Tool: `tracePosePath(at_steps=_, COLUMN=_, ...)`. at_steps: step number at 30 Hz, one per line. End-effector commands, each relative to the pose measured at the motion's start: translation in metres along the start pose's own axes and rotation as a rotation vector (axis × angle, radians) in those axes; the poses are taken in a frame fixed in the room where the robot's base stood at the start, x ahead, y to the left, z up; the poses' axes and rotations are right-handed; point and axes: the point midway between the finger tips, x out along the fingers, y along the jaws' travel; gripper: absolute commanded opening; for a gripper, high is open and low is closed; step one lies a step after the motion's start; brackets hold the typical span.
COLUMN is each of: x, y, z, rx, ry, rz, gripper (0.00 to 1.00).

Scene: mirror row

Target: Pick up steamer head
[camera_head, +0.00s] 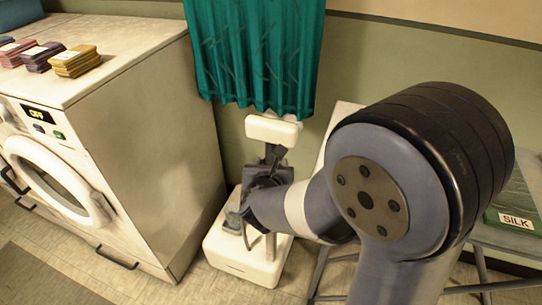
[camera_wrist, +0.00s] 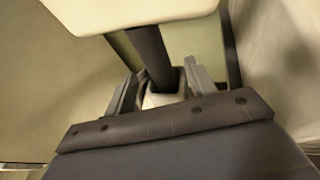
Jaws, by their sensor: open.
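The steamer head (camera_head: 272,130) is a cream block on a dark handle, below the teal cloth in the head view. In the wrist view the cream head (camera_wrist: 130,12) fills the top edge, and its dark handle (camera_wrist: 150,55) slants down from it. My gripper (camera_wrist: 162,88) is open, with one grey finger on each side of the handle's lower part. I cannot tell whether either finger touches it. In the head view my arm hides much of the area below the head, and the fingertips are hard to make out.
A white steamer base (camera_head: 245,258) stands on the tiled floor. A teal cloth (camera_head: 255,50) hangs behind. A white washer (camera_head: 110,150) with folded cloths (camera_head: 75,61) on top is at left. A rack with a green box marked SILK (camera_head: 513,205) is at right.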

Motion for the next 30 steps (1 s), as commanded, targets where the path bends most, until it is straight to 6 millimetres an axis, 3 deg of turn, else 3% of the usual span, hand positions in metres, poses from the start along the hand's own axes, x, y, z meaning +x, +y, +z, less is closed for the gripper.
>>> tracePosePath(at_steps=15, x=0.051, y=0.007, z=0.006, rx=0.0, ry=0.001, rz=-0.001, gripper=0.53)
tracePosePath(at_steps=23, x=0.054, y=0.007, z=0.006, rx=0.0, ry=0.0, rz=0.0, gripper=0.53)
tracePosePath(at_steps=30, x=0.053, y=0.007, z=0.006, rx=0.0, ry=0.0, rz=0.0, gripper=0.35)
